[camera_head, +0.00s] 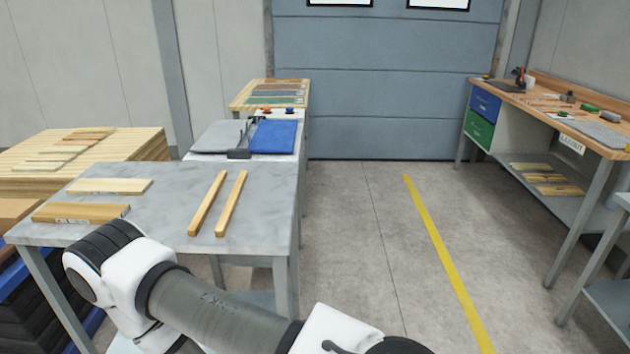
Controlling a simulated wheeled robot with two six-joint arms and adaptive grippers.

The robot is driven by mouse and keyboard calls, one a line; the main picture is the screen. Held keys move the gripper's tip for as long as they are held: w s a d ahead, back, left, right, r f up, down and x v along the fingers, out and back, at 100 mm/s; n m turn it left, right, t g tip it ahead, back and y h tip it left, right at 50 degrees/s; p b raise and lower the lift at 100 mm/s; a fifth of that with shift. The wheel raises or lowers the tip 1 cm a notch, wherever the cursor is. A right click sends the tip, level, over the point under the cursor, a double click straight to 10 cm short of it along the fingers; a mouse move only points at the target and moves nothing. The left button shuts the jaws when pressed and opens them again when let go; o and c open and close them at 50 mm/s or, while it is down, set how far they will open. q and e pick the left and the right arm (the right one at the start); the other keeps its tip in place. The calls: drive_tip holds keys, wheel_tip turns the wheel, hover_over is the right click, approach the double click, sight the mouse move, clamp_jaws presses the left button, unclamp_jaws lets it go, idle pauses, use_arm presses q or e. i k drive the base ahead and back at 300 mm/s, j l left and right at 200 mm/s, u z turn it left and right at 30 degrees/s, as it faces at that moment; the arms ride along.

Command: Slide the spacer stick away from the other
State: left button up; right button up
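Two long light-wood spacer sticks lie on the grey table (275,190). The left stick (208,203) and the right stick (231,203) run roughly side by side, near the table's right part. A narrow strip of table shows between them, so they are apart. One of my arms crosses the bottom of the view, in front of the table's near edge. No gripper of mine is in view, and nothing touches the sticks.
A pale board (110,186) and a browner board (80,213) lie left of the sticks. Behind stand a blue pad (273,137) and a wooden stack (140,148). Open floor with a yellow line (437,240) separates the table from a workbench (560,115) at right.

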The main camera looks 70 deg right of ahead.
sight(223, 222)
drive_tip(key=z, duration=1.7)
